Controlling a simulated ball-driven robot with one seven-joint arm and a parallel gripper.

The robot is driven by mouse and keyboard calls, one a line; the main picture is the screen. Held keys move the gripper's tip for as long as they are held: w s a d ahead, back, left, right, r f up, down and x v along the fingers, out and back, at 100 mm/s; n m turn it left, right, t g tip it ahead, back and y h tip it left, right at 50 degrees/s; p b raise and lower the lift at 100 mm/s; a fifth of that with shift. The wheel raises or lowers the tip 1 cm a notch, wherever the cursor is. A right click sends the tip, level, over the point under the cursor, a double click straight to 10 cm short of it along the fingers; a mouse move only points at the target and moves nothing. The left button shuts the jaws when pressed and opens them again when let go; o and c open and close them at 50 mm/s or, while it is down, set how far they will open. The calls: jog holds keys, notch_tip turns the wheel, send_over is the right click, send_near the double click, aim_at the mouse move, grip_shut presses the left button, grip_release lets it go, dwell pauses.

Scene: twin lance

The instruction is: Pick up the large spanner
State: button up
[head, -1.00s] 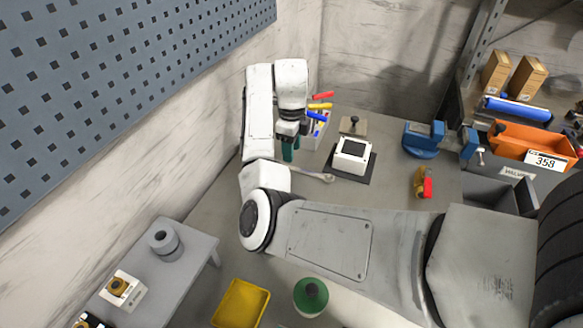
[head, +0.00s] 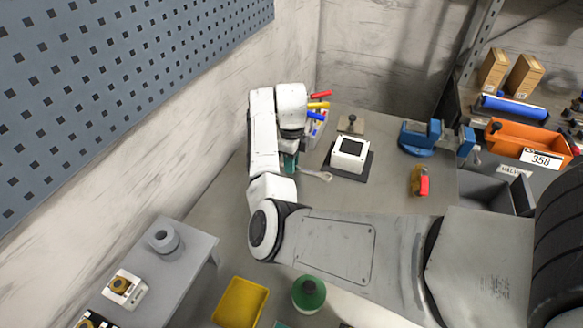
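A silver spanner (head: 318,175) lies on the grey bench, with one end showing to the right of my gripper. Its other end is hidden behind my arm and gripper, and I cannot judge its full size. My gripper (head: 290,164) points down at the spanner's left side, close to it in the head view. Its teal fingers are partly covered by my wrist. I cannot tell whether they are open, shut or touching the spanner.
A holder with coloured-handled tools (head: 314,128) stands just behind my gripper. A yellow tray (head: 240,302) and green-topped container (head: 309,294) are in front.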

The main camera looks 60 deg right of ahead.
grip_shut()
jog(key=shift+r, duration=0.15)
